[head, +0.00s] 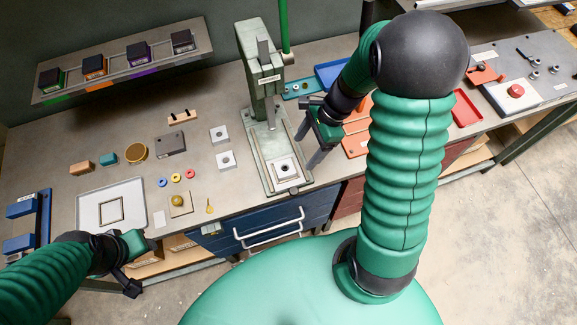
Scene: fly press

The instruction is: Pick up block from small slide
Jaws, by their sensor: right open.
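The fly press (256,78) stands upright near the middle of the bench. A pale square block with a dark centre (285,170) sits on its bed. My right gripper (309,146) is open and empty just right of the press column, pointing down. A teal strip (291,93) with small round parts lies behind it, partly hidden by the press and my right arm. I cannot tell which part is the small slide. Two pale square blocks (219,134) (226,160) lie left of the press. My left gripper (132,275) is low at the bench's front left edge; its jaw opening is unclear.
A pale tray (88,205) with a square frame, coloured rings (176,177) and a brass disc (137,151) lie left of the press. Blue holders (42,215) stand far left. A raised shelf (125,62) holds several dark blocks. Red trays (355,143) lie right, partly behind my arm.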

